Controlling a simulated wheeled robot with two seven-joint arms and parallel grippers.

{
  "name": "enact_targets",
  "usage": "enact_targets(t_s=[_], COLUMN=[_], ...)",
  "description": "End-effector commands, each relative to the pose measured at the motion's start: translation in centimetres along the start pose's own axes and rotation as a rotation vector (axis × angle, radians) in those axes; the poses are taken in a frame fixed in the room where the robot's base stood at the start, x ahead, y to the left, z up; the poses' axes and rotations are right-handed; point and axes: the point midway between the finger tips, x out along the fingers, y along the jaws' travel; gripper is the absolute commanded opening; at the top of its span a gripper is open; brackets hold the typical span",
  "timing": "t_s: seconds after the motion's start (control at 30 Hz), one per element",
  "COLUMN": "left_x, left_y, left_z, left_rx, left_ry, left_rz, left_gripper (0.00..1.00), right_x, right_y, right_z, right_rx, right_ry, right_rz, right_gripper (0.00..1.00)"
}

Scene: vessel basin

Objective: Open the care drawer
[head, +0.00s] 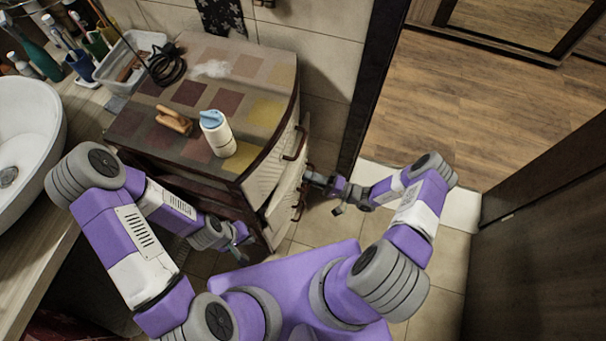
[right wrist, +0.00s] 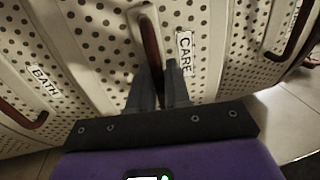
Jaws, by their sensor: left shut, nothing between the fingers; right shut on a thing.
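The care drawer (right wrist: 205,45) has a white dotted front and a CARE label (right wrist: 185,53) beside a dark red upright handle (right wrist: 150,40) in the right wrist view. My right gripper (right wrist: 158,88) is shut on this handle. In the head view the right gripper (head: 312,180) is at the cabinet's front, and a white drawer front (head: 284,196) there appears to stand out slightly from the cabinet. The handle is mostly hidden there. My left gripper (head: 243,240) is shut and empty, low beside the cabinet's near side.
The wooden cabinet (head: 225,65) has a patterned top carrying a white bottle with a blue cap (head: 217,133), a wooden piece (head: 174,120) and a dark cable (head: 167,65). A BATH drawer label (right wrist: 43,80) shows beside the care drawer. Tiled floor (head: 440,240) is open at right.

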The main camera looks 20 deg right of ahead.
Motion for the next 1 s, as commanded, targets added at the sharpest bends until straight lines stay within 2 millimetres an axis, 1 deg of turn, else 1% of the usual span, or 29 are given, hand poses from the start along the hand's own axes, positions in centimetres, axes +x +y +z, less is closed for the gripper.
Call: enact_targets(t_s=[0.03, 0.17, 0.4, 0.6, 0.8, 1.0], left_x=[0.0, 0.2, 1.1, 2.0, 2.7, 3.0], left_y=[0.0, -0.1, -0.4, -0.8, -1.0, -1.1], left_z=[0.0, 0.0, -0.1, -0.1, -0.1, -0.1], left_rx=[0.000, 0.000, 0.000, 0.000, 0.000, 0.000], left_ry=[0.000, 0.000, 0.000, 0.000, 0.000, 0.000], left_rz=[0.000, 0.000, 0.000, 0.000, 0.000, 0.000], left_gripper=[0.00, 0.00, 0.00, 0.00, 0.00, 0.00], right_x=[-1.3, -4.6, -10.8, -15.0, -17.8, -19.1], right_y=[-0.2, -0.8, -1.9, -2.7, -3.3, -3.6], right_z=[-0.1, -0.1, -0.1, -0.1, 0.0, 0.0], right_rx=[-0.001, -0.002, -0.002, -0.001, 0.000, 0.000], right_ry=[0.006, 0.007, 0.007, 0.004, 0.003, 0.003], right_rz=[0.000, 0.001, 0.001, 0.000, 0.000, 0.000], right_gripper=[0.00, 0.00, 0.00, 0.00, 0.00, 0.00])
